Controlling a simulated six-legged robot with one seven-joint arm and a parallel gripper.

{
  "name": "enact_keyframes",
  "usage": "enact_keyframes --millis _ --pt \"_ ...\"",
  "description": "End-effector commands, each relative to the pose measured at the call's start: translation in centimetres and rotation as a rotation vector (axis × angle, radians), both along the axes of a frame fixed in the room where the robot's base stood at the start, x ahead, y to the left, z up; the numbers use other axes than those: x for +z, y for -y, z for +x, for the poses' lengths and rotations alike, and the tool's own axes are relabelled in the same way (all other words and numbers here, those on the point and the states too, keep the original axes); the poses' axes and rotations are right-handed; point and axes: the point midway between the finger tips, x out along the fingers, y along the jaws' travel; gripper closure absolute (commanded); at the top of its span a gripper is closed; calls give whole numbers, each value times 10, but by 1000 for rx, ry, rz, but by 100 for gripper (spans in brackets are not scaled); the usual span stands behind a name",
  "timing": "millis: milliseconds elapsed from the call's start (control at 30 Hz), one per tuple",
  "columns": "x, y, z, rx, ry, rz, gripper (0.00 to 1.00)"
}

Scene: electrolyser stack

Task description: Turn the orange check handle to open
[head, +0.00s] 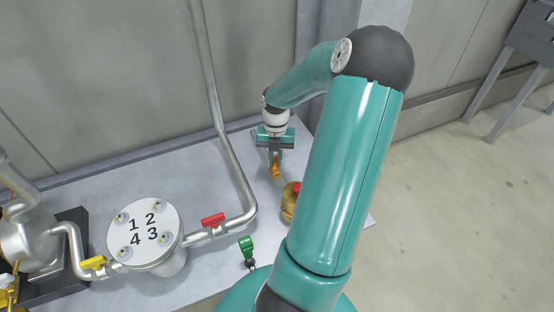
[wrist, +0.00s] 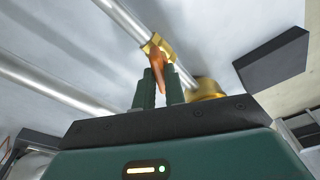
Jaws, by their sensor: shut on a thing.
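The orange check handle (wrist: 156,67) sits on a brass valve body (wrist: 160,46) on a thin metal pipe in the wrist view. My gripper (wrist: 161,88) has its two dark green fingers on either side of the handle and is shut on it. In the head view the orange handle (head: 276,171) shows just below my gripper (head: 275,155), near the back right of the grey bench. The lower part of the handle between the fingers is partly hidden.
A brass fitting with a red top (head: 291,198) stands close to the handle. A red-handled valve (head: 213,220), a yellow-handled valve (head: 93,262), a numbered round vessel (head: 146,234) and a green-handled part (head: 246,247) are to the left. The wall is behind.

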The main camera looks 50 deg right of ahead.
Motion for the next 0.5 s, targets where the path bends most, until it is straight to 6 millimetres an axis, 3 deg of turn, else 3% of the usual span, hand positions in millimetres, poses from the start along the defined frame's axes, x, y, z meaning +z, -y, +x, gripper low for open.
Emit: enact_keyframes --millis 100,500 --pt "1 0 1 113 0 -1 100" --pt "1 -1 1 209 1 -2 100"
